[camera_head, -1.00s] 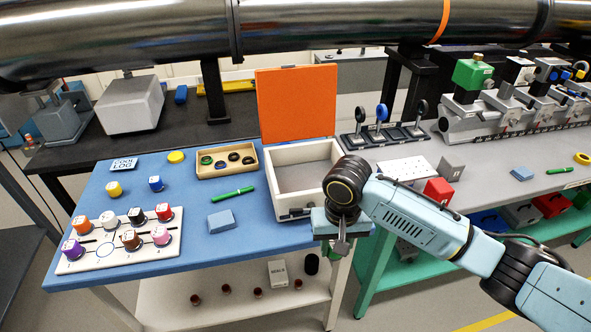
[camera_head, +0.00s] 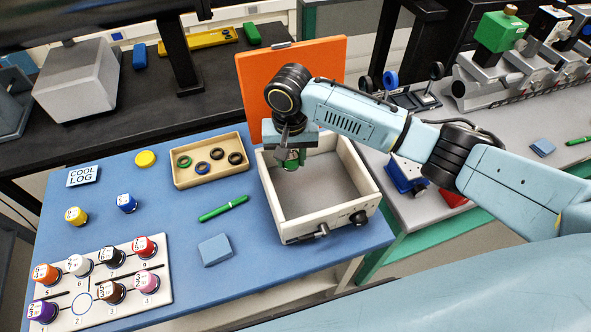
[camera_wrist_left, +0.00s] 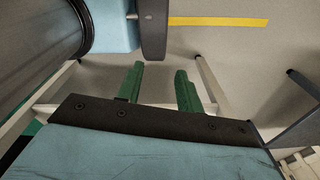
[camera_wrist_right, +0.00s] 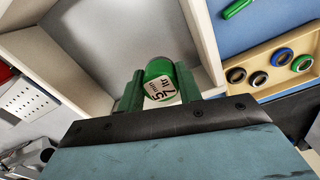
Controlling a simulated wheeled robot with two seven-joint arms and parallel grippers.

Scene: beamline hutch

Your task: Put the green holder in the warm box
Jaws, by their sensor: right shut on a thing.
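The warm box (camera_head: 291,226) is a white open-topped box on the blue bench mat, its orange lid (camera_head: 252,92) raised at the back. My right gripper (camera_head: 291,150) is over the back left part of the box opening. It is shut on the green holder (camera_wrist_right: 160,78), a round green piece with a white printed label on its top. In the head view the holder (camera_head: 292,164) is mostly hidden by the gripper. In the right wrist view it sits between the fingers, with the box floor beyond. My left gripper (camera_wrist_left: 158,90) is open and empty, away from the bench.
Left of the box are a wooden tray (camera_head: 211,181) with several rings, a green pen (camera_head: 224,208) and a blue block (camera_head: 215,250). A white board (camera_head: 124,297) with several coloured-cap vials lies front left. A yellow cap (camera_head: 145,159) lies left of the tray.

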